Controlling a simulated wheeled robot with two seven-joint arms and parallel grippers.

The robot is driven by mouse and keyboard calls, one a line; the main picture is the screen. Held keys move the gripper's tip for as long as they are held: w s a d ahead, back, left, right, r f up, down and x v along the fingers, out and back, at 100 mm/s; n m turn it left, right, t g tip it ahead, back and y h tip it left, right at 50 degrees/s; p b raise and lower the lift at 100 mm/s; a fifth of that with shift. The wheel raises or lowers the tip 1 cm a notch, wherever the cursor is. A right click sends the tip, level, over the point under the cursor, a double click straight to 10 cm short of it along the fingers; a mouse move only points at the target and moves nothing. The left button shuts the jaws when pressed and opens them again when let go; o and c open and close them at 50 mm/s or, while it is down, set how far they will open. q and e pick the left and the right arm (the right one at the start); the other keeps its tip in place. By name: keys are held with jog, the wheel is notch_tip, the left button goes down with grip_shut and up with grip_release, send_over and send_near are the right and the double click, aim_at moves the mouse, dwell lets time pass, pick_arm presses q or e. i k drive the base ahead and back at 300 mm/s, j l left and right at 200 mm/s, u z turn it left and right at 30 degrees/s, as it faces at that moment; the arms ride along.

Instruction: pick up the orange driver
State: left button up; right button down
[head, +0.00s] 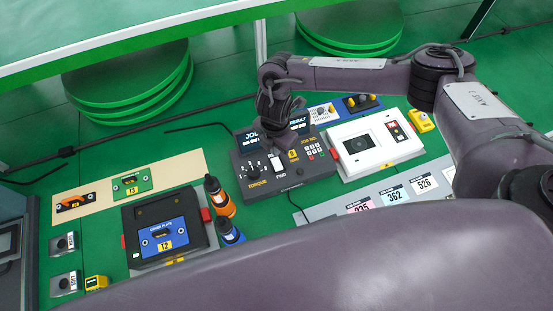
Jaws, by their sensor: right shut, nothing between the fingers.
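The orange driver (221,200), with a black top, stands in the middle of the green work surface, beside the right edge of a black fixture (135,225). A blue driver (230,233) stands just in front of it. My right gripper (277,150) points down over the dark control console (295,182), to the right of and behind the orange driver. It is shut and empty, apart from the driver. Its fingertips are small and dark against the console. My left gripper is not in view.
A white device (375,145) and a yellow box (420,120) stand to the right. Numbered cards (395,196) lie in front of them. A beige mat (92,192) with an orange-and-black part and a green plate lies left. My purple arm links cover the foreground.

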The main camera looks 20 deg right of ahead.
aim_at(219, 197)
jog(key=k, duration=1)
